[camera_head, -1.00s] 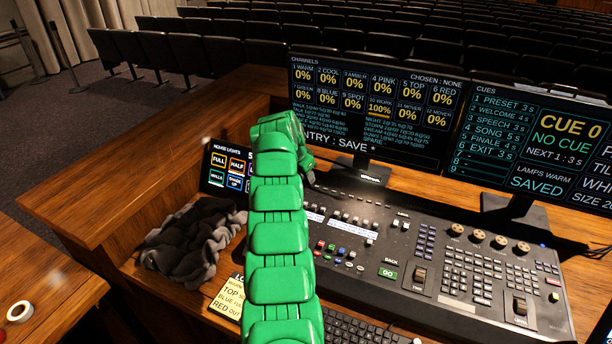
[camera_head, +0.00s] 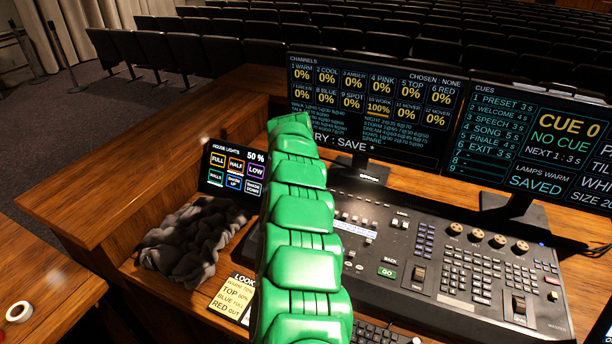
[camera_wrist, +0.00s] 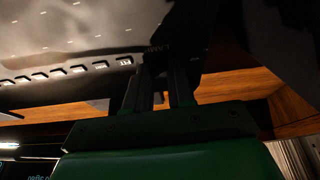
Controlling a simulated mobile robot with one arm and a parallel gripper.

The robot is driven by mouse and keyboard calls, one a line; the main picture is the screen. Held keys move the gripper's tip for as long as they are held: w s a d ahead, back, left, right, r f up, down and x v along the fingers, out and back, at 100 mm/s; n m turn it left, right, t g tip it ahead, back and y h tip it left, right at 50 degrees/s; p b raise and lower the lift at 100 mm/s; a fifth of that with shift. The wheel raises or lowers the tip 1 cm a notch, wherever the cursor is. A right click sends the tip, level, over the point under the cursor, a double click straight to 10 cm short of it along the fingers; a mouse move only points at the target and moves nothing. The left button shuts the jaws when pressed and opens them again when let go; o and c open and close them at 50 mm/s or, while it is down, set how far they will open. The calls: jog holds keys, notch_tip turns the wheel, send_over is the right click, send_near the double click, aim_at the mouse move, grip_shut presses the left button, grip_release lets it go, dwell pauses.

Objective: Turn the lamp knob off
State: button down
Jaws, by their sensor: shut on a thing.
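My green arm (camera_head: 300,215) reaches over the left part of the mixing desk (camera_head: 400,235) and hides what lies behind it. My gripper (camera_wrist: 158,60) is hidden in the head view. In the wrist view its two dark fingers are close together, shut on a small dark piece at the edge of a panel with a row of pale keys (camera_wrist: 80,67). The piece is where the lamp knob (camera_wrist: 157,53) would be held, but it is too dark to make out its shape or how it is turned. No lamp shows clearly.
A house lights touch screen (camera_head: 232,170), a crumpled dark cloth (camera_head: 190,240) and a yellow note (camera_head: 232,297) lie left of the arm. Two monitors (camera_head: 370,105) (camera_head: 540,150) stand behind the desk. A tape roll (camera_head: 18,312) sits on the wooden surface at the lower left.

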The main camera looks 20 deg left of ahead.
jog(key=shift+w+d+n+y, duration=0.15)
jog(key=shift+n+y, duration=0.1)
jog(key=shift+n, duration=0.45)
jog(key=shift+d+n+y, duration=0.1)
jog(key=shift+n+y, duration=0.15)
jog(key=shift+n, duration=0.75)
dwell(0.4)
jog(key=c, duration=1)
grip_release()
jog(key=shift+a, duration=0.1)
jog(key=shift+o, duration=0.2)
jog(key=v, duration=0.8)
